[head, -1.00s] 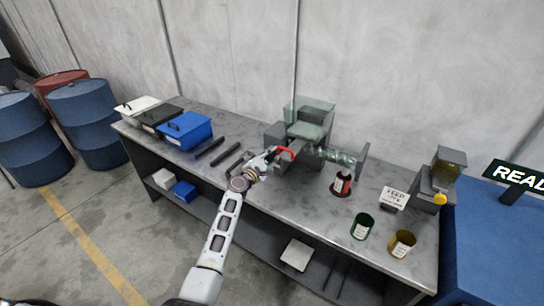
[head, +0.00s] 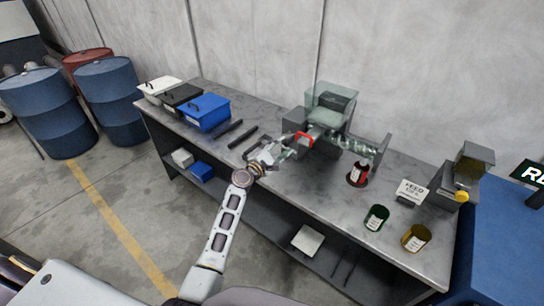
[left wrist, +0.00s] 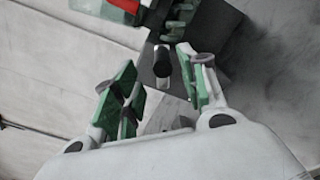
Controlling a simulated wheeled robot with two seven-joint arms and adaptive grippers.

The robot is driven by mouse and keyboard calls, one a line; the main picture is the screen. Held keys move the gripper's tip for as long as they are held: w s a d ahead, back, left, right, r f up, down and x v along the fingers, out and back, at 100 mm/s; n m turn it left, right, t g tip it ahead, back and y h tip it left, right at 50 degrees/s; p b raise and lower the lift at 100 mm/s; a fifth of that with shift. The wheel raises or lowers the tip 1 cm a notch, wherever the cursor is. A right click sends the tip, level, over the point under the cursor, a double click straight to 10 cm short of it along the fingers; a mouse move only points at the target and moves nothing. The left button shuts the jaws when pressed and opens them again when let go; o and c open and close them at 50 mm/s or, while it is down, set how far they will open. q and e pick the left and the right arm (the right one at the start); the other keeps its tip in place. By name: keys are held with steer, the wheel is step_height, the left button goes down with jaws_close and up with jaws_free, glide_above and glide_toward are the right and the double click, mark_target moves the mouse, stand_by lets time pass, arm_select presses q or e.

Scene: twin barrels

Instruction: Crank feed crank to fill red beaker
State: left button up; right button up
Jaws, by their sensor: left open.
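The feed machine (head: 332,108) stands at the back of the bench, with a clear hopper on top and a clear screw tube to the right. A red part (head: 304,140) is on its left side; red also shows at the top of the left wrist view (left wrist: 124,5). The red beaker (head: 358,174), with a white label, stands upright below the tube's right end. My left gripper (head: 275,152) is open, just left of the red part. In the left wrist view (left wrist: 158,72) a dark round knob (left wrist: 161,62) appears between the green-padded fingertips; contact cannot be told. My right gripper is out of view.
A green beaker (head: 376,218) and a yellow beaker (head: 415,238) stand at the bench's front right. A feed sign (head: 411,191) and a smaller machine (head: 462,180) are behind them. Dark bars (head: 243,136) and lidded bins (head: 205,111) lie to the left.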

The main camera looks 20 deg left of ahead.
arm_select(q)
steer(key=shift+v, duration=2.85)
steer(key=shift+d, duration=0.1)
